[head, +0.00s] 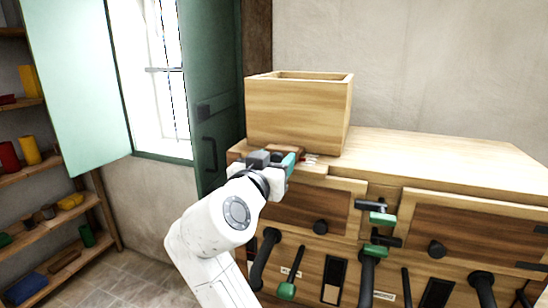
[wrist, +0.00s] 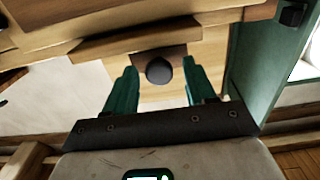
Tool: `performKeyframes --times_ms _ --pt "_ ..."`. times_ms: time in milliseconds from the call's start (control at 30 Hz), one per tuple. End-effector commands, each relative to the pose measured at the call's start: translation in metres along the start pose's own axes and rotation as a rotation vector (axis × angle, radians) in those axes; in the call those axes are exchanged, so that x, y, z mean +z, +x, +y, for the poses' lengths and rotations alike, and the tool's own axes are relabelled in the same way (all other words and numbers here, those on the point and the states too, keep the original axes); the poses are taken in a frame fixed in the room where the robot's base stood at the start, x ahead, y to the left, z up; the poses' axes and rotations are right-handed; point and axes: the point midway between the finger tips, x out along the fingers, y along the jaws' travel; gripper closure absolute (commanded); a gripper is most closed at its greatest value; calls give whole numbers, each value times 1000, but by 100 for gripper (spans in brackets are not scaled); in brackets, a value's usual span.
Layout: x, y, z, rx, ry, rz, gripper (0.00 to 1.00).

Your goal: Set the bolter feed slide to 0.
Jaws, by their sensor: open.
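My gripper (head: 289,162) is at the left end of the cabinet top, just below the front of a wooden box. Its teal fingers are open and empty. In the wrist view my gripper (wrist: 158,75) has a round black knob (wrist: 159,71) showing between its fingertips, with a gap on both sides. The knob sits against a darker brown wooden piece; I cannot tell whether this is the feed slide. In the head view small red and white marks (head: 311,159) show right of the fingers. The knob is hidden there, and no scale value can be read.
The wooden box (head: 297,110) stands on the cabinet top (head: 440,160), which is bare to its right. A green shutter (head: 212,90) stands close on the left, with shelves beyond.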

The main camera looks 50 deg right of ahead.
Motion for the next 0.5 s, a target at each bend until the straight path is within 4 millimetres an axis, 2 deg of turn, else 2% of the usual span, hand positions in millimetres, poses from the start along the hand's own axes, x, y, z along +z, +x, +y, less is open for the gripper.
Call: performKeyframes --times_ms 267,500 --pt "1 2 0 0 0 -1 45" --pt "0 2 0 0 0 0 66"
